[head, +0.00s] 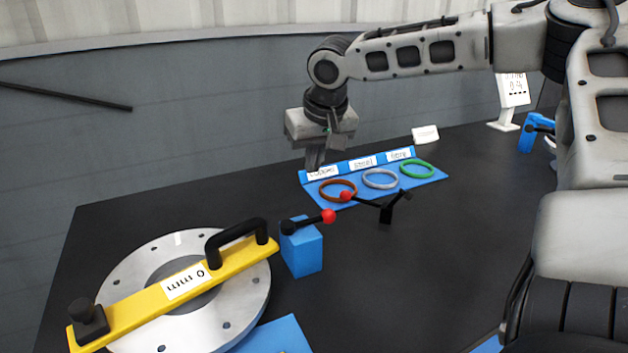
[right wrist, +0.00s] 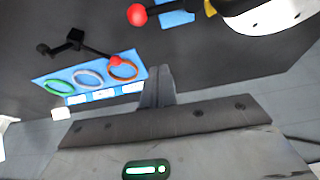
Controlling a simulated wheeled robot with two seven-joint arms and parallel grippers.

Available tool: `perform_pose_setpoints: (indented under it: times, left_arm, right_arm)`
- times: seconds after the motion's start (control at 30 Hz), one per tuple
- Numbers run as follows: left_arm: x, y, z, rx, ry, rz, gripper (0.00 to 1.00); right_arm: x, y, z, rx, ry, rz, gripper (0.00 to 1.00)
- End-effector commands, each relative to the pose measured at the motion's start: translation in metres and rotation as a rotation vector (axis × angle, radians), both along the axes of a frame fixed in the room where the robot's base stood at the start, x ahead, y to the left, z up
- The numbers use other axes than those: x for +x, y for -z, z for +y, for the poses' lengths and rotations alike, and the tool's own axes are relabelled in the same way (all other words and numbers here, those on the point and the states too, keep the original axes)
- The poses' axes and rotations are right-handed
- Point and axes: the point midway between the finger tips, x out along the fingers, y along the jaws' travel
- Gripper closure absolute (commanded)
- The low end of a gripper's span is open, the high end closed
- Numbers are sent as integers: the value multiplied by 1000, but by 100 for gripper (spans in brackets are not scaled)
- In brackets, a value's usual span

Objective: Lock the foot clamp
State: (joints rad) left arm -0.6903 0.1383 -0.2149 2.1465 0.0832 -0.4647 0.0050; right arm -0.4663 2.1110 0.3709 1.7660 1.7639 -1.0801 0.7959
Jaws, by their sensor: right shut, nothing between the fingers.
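Two black levers with red ball ends are in view, and I cannot tell for sure which is the foot clamp. One lever (head: 307,221) sits on a blue block (head: 303,252) beside the round metal flange; its red ball (head: 328,216) points right. It also shows in the right wrist view as a red ball (right wrist: 137,14). The other lever (head: 368,203) runs from a black bracket (head: 387,212) to a red ball over the orange ring's edge. My right gripper (head: 315,163) is shut and empty, pointing down behind the ring tray, apart from both levers. My left gripper is out of view.
A yellow bar (head: 140,315) with a black handle lies across the metal flange (head: 245,300). A blue tray (head: 425,178) holds orange, grey and green rings with labels behind. A white sign (head: 513,92) stands at the far right.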

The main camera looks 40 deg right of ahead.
Motion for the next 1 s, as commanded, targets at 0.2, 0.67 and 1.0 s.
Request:
perform_pose_setpoints:
  times: [0.2, 0.67, 1.0]
  left_arm:
    - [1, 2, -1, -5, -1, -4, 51]
    - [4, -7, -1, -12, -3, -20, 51]
    - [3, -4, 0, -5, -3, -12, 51]
  right_arm:
    - [12, 40, -5, -2, 0, 7, 100]
    - [10, 87, -3, 1, -3, 0, 100]
    - [-8, 93, 3, 0, 0, 1, 100]
